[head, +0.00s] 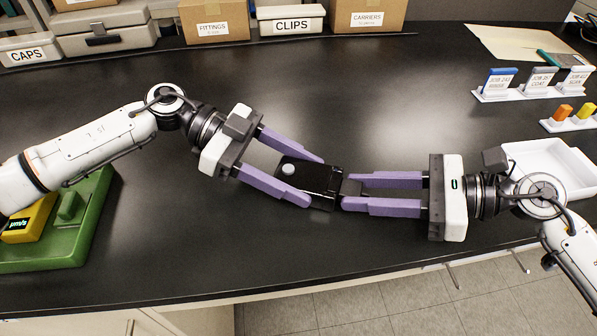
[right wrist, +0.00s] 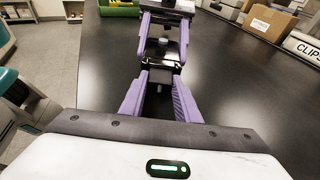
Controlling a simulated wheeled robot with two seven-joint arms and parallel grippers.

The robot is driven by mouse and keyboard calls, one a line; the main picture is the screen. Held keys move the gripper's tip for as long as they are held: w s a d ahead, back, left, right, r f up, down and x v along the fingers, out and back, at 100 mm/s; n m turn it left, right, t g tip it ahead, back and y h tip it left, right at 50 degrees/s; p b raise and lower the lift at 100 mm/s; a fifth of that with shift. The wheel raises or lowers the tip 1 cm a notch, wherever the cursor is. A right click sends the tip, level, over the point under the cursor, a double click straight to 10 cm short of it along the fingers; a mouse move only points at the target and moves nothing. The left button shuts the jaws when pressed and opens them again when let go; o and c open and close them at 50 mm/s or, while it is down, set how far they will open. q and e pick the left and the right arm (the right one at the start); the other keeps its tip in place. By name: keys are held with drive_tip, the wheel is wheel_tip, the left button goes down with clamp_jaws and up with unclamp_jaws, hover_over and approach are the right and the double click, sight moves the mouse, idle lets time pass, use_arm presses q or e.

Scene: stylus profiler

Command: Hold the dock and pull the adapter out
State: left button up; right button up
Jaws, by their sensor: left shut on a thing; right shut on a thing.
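The dock (head: 318,178) is a black block with a round light-grey knob on top, lying at the middle of the dark bench. My left gripper (head: 316,181) is shut on the dock, with one purple finger along each long side. The adapter (head: 352,188) is a small dark piece at the dock's right end. My right gripper (head: 343,192) is shut on the adapter, its fingers pointing left. In the right wrist view the dock (right wrist: 163,46) lies ahead of my right fingers. The fingers hide much of the adapter, and I cannot tell how deep it sits in the dock.
A white tray (head: 580,180) lies at the right, partly behind my right wrist. A green base (head: 88,235) with a yellow device is at the left. Boxes labelled FITTINGS (head: 214,20), CLIPS (head: 291,18) and CARRIERS (head: 368,14) line the back. The middle bench is clear.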

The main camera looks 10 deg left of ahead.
drive_tip(key=shift+w, duration=0.1)
clamp_jaws()
drive_tip(key=shift+d, duration=0.1)
drive_tip(key=shift+s+d, duration=0.2)
drive_tip(key=shift+d, duration=0.45)
drive_tip(key=shift+s+d, duration=0.15)
drive_tip(key=shift+d, duration=0.55)
drive_tip(key=shift+s+d, duration=0.1)
drive_tip(key=shift+d, duration=0.55)
drive_tip(key=shift+d, duration=0.1)
drive_tip(key=shift+s+d+r, duration=0.15)
drive_tip(key=shift+d+r, duration=0.35)
drive_tip(key=shift+d, duration=0.3)
drive_tip(key=shift+s+d+r, duration=0.15)
drive_tip(key=shift+d+r, duration=0.4)
drive_tip(key=shift+d, duration=0.25)
drive_tip(key=shift+s+d+r, duration=0.15)
drive_tip(key=shift+d+r, duration=0.35)
drive_tip(key=shift+d, duration=0.3)
